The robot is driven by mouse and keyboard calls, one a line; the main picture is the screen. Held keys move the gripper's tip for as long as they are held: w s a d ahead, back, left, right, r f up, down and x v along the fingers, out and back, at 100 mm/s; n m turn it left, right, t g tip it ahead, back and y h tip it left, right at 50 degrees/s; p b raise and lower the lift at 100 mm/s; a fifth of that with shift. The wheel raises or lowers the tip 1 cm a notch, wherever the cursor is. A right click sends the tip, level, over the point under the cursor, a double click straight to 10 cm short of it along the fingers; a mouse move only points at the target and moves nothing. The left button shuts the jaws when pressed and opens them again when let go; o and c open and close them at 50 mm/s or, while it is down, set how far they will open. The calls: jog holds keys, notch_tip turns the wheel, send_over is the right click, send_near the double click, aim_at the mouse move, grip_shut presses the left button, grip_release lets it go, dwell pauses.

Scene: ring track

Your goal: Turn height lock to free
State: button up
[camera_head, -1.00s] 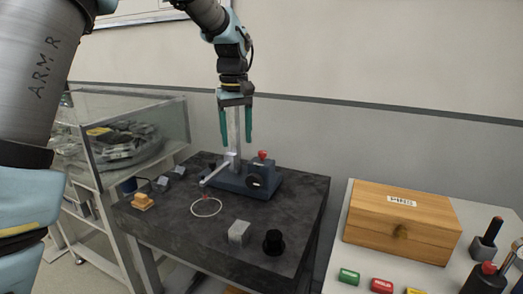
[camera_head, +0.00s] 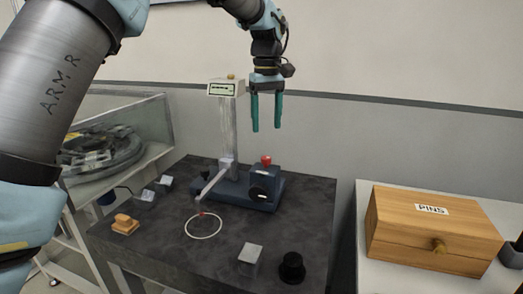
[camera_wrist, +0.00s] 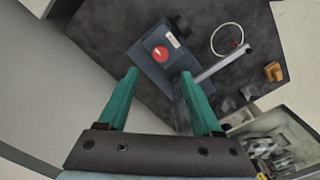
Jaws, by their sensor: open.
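A height gauge with a dark blue base (camera_head: 235,192) stands on the dark stone table. Its pale column (camera_head: 229,130) rises to a white head with a display (camera_head: 222,89), and a pale arm (camera_head: 212,182) reaches out low down. A blue block on the base carries a red knob (camera_head: 266,160) on top and a round black knob (camera_head: 257,193) on its front. A small black knob (camera_head: 205,175) sits by the arm. I cannot tell which is the height lock. My gripper (camera_head: 267,129) is open and empty above the block, right of the column. The wrist view shows the red knob (camera_wrist: 160,53) beyond the fingertips.
A white ring (camera_head: 203,225), a grey block (camera_head: 251,254), a black knobbed piece (camera_head: 291,268) and an orange block (camera_head: 125,224) lie on the table (camera_head: 170,250). A wooden PINS box (camera_head: 430,230) stands right. A clear-sided case (camera_head: 150,125) is left.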

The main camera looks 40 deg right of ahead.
aim_at(266, 157)
notch_tip(266, 157, down, 10)
jog(key=shift+r+p, duration=0.2)
jog(key=shift+p, duration=0.9)
grip_shut()
